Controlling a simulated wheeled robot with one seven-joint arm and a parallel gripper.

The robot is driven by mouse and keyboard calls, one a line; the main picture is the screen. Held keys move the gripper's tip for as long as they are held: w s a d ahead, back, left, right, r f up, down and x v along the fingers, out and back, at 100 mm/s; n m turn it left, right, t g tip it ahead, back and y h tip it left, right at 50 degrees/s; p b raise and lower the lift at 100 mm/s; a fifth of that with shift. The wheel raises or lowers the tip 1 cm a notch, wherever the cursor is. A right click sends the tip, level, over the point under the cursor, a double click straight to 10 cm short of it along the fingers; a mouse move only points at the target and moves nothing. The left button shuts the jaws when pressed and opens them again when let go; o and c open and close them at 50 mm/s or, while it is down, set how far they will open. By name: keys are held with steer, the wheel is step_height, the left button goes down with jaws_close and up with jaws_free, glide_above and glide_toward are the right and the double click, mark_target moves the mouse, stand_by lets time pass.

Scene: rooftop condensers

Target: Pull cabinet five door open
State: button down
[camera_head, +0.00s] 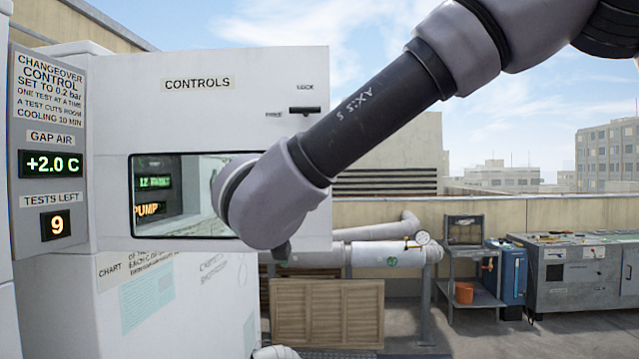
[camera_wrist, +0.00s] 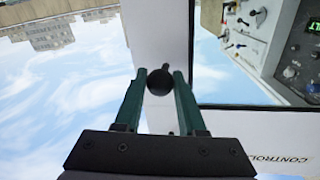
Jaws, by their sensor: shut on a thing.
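The white cabinet door (camera_head: 230,75) carries a CONTROLS label and a dark-framed window (camera_head: 150,228). Lit green and orange displays show behind the window. A black latch lever (camera_head: 306,110) lies level at the door's upper right, near small LOCK and FREE marks. In the wrist view my gripper (camera_wrist: 160,74) has its two green fingers shut on a round black knob (camera_wrist: 159,83) on the white door strip (camera_wrist: 160,35) beside the window. In the head view my wrist hides the knob and most of the gripper. I cannot tell whether the door stands ajar.
A grey sign panel (camera_head: 45,110) with readouts stands at the left. A pipe with a gauge (camera_head: 422,237) and a louvred wooden panel (camera_head: 325,312) are behind the door. A workbench (camera_head: 465,270), blue unit (camera_head: 510,280) and grey console (camera_head: 575,280) stand at the right; floor before them is clear.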

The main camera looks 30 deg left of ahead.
steer(key=c, duration=0.8)
jaws_free()
steer(key=shift+w+d+f, duration=0.1)
steer(key=shift+w+d, duration=0.1)
steer(key=shift+w, duration=0.1)
steer(key=shift+c, duration=0.2)
steer(key=o, duration=0.3)
steer(key=shift+d, duration=0.15)
steer(key=shift+s, duration=0.1)
steer(key=shift+s, duration=0.5)
steer(key=v, duration=1)
steer(key=shift+w+d, duration=0.1)
steer(key=shift+d, duration=0.2)
